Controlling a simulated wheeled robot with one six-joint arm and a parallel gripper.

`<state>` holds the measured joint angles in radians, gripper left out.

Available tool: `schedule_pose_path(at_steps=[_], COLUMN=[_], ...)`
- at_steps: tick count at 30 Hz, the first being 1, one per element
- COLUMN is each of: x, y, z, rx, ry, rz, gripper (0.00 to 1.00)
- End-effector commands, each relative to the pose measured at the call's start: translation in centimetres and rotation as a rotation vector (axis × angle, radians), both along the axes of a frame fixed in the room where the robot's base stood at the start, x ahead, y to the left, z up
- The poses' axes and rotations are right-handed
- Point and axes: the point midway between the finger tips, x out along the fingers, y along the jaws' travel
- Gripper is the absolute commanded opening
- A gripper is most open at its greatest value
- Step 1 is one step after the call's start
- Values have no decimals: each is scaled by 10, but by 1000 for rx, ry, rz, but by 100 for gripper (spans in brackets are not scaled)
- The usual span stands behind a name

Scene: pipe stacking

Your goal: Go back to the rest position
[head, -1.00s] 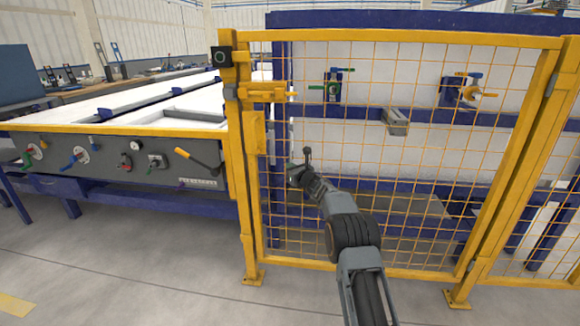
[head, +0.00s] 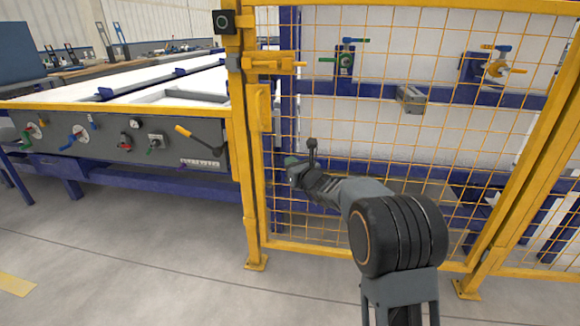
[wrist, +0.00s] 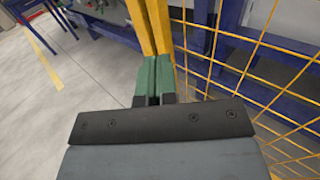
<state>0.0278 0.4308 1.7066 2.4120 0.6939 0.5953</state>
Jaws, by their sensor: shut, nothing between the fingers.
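My gripper (wrist: 153,80) shows in the wrist view with its two green fingers together and nothing between them. In the head view my gripper (head: 291,163) is small, at the end of my arm, in front of the yellow mesh gate. It appears to stand apart from the mesh, left of the gate's middle. My arm is folded in, with its large dark joint close to the camera.
The yellow mesh gate (head: 249,160) stands before me with a yellow latch (head: 270,65) at its upper left. A control panel (head: 110,143) with several coloured handles fronts a long table on the left. The grey floor (head: 120,265) at left is clear.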

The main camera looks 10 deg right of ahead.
Motion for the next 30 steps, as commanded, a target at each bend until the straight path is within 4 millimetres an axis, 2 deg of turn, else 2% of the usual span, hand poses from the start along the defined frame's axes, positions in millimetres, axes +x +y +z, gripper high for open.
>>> schedule_pose_path(at_steps=[5,8,11,15,20,25,30], x=[-13,-28,-57,-116,-189,-264,-324], y=[6,16,32,54,62,45,11], z=[9,36,78,136,182,219,247], rx=[-24,-118,-299,-647,-1059,-1481,-1845], ry=[-6,-32,-79,-170,-281,-386,-459], rz=[16,71,181,396,664,962,1251], gripper=[0,0,0,0,0,0,0])
